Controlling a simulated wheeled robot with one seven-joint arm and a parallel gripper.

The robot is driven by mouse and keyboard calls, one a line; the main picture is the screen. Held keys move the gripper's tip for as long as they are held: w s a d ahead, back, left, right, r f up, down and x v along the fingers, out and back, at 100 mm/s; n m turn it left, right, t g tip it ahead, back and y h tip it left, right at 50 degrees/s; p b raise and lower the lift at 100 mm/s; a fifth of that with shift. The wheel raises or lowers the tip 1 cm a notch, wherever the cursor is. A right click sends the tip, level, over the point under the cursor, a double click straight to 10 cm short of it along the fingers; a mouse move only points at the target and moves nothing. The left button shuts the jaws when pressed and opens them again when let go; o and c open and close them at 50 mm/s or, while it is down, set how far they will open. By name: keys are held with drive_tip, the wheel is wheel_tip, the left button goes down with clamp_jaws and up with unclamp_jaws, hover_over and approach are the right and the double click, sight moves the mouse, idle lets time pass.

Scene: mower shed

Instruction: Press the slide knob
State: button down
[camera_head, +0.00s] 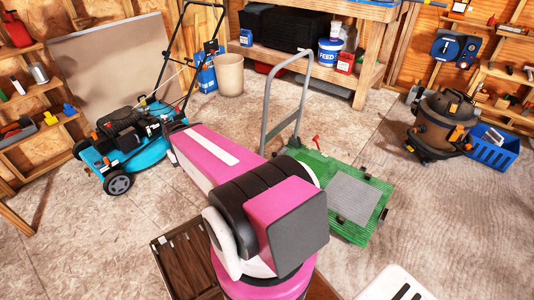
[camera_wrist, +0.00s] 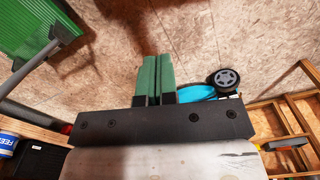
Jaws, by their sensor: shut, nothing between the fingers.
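I cannot make out for certain which part is the slide knob. A small red-topped lever (camera_head: 316,141) stands up at the back edge of a green platform cart (camera_head: 350,225) in the head view. My gripper (camera_wrist: 155,78) shows in the wrist view with its two green fingers together and nothing between them. Its fingertips point over the bare floor, apart from the cart, whose green deck (camera_wrist: 35,25) shows at the upper left. In the head view my pink arm hides the gripper.
A blue mower (camera_head: 130,145) stands at the left. A bin (camera_head: 229,75), a workbench (camera_head: 325,72), a shop vacuum (camera_head: 440,125) and a blue crate (camera_head: 493,150) line the back and right. The cart's grey handle (camera_head: 287,100) rises tall. Bare floor lies between mower and cart.

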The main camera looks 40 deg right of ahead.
drive_tip(key=n+g+h, duration=0.3)
drive_tip(key=n+h, duration=1)
drive_tip(key=n, duration=0.3)
approach(274, 156)
drive_tip(key=v, duration=0.3)
drive_tip(key=shift+w+a, duration=0.25)
drive_tip(key=shift+w, duration=0.2)
drive_tip(key=shift+d+f, duration=0.1)
drive_tip(key=x, duration=0.9)
drive_tip(key=shift+w+d+f, duration=0.15)
drive_tip(key=shift+d+f, duration=0.05)
drive_tip(key=shift+d, duration=0.2)
